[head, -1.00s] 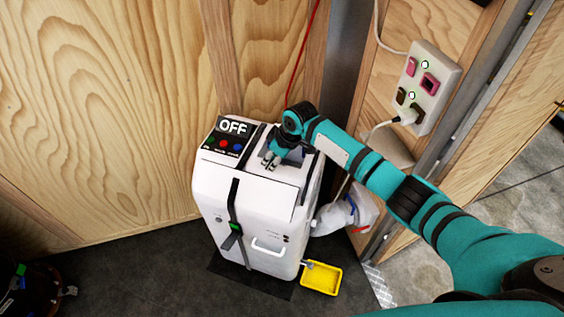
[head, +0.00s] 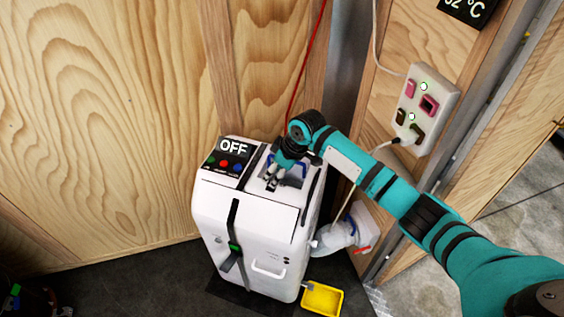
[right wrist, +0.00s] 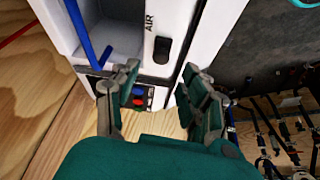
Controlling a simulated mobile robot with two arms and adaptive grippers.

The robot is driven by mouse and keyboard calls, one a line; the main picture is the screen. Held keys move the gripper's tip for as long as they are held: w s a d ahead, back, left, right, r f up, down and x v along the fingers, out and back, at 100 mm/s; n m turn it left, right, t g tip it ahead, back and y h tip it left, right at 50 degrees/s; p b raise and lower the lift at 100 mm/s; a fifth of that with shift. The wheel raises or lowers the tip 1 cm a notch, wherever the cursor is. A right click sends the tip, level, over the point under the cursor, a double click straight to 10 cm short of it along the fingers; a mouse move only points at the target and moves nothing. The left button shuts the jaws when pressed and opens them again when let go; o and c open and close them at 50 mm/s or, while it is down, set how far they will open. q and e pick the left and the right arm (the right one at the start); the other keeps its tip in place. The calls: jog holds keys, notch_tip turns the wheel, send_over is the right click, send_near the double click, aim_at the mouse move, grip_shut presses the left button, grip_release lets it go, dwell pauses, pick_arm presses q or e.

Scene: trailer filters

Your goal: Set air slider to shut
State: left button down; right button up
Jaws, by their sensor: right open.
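The white machine (head: 250,222) stands against the wooden wall, with a panel reading OFF on its top left. In the right wrist view, a black slider knob (right wrist: 161,50) sits beside the printed word AIR on the white face (right wrist: 178,20). My right gripper (right wrist: 160,72) is open and empty, its fingers either side of the knob's line but apart from it in the picture. In the head view, my right gripper (head: 272,183) is over the machine's top, hiding the slider there. My left gripper is not in view.
A blue handle (right wrist: 80,28) rises near the recess left of the slider. A socket panel (head: 436,108) is on the right wall. A white hose (head: 335,238) and a yellow tray (head: 322,299) are at the machine's right. Dark floor lies in front.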

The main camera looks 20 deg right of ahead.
jog(key=v, duration=0.7)
jog(key=shift+r, duration=0.25)
